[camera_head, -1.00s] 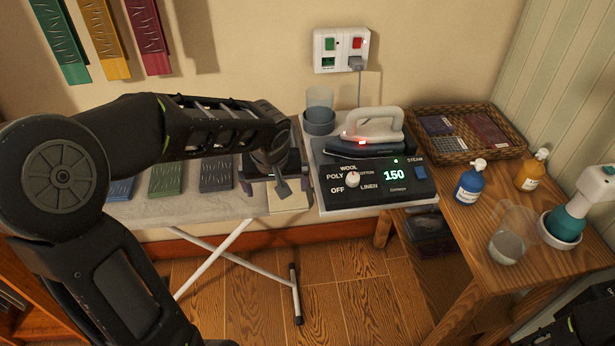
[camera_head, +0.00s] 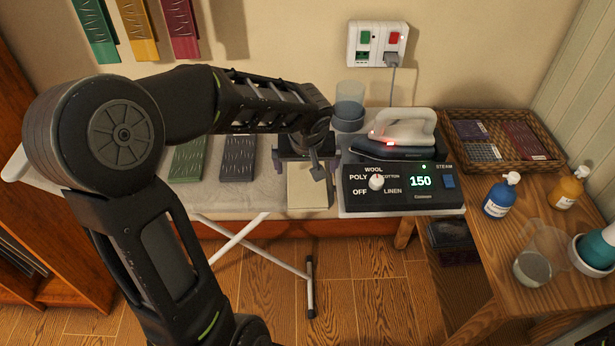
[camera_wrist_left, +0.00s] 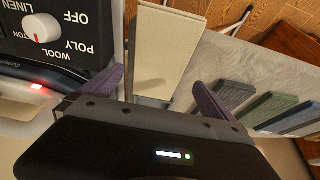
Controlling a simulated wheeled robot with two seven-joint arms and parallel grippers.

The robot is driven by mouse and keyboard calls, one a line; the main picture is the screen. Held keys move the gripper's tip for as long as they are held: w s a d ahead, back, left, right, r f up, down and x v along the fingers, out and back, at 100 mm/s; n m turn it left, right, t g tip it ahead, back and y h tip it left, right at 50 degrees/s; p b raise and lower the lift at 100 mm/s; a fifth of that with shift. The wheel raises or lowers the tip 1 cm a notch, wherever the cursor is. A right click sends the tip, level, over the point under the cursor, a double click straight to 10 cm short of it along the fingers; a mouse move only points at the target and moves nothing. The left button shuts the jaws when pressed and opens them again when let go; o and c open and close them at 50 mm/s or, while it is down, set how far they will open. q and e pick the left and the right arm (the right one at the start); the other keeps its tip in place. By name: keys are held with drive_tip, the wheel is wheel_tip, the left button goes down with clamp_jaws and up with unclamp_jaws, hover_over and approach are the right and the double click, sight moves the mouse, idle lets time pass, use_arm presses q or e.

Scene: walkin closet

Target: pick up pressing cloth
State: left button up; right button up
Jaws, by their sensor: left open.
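A cream, flat, folded piece that looks like the pressing cloth (camera_head: 308,190) lies at the front edge of the ironing board (camera_head: 240,200), just left of the steam station. My left gripper (camera_head: 305,160) is over its back part, fingers apart on either side and hiding that part. In the left wrist view the cloth (camera_wrist_left: 162,45) reaches between the two purple fingers (camera_wrist_left: 157,92), with nothing visibly clamped. I cannot tell whether the fingers touch it. My right gripper is not in view.
The steam station (camera_head: 400,186) with its iron (camera_head: 403,132) stands close to the right of the cloth. Green (camera_head: 188,160) and dark (camera_head: 238,158) patterned pieces lie to the left. A wooden table (camera_head: 490,240) with bottles and a wicker basket (camera_head: 545,160) is further right.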

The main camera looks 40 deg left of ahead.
sight(307, 177)
use_arm(q)
drive_tip(key=shift+p+x, duration=0.45)
drive_tip(key=shift+x, duration=2.15)
drive_tip(key=shift+d, duration=0.2)
drive_tip(key=c, duration=1.2)
